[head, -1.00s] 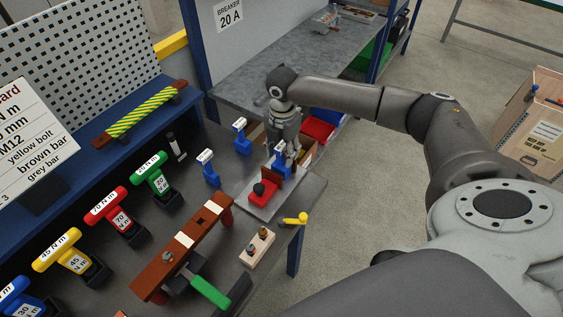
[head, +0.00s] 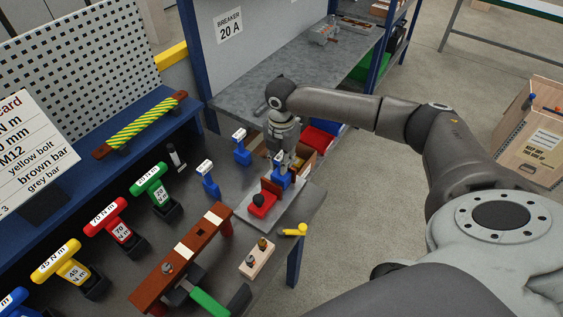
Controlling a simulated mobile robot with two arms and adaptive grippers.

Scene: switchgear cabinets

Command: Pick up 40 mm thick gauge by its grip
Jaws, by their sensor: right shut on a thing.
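My right gripper (head: 282,163) points down over the right part of the bench and is shut on the grip of a blue gauge (head: 280,182). The gauge stands upright at the back of a grey plate, close to a brown block; its lower end is partly hidden. Two similar blue gauges with white labels stand to the left, one farther back (head: 241,152) and one nearer (head: 210,182). The thickness marks are too small to read, so I cannot tell which is 40 mm. My left gripper is not in view.
A red block (head: 262,204) with a black knob sits on the grey plate (head: 282,216) beside the held gauge. Open bins (head: 318,140) stand behind the gripper. A brown bar (head: 182,258), a wooden block (head: 257,259) and several coloured torque tools (head: 116,222) occupy the front and left.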

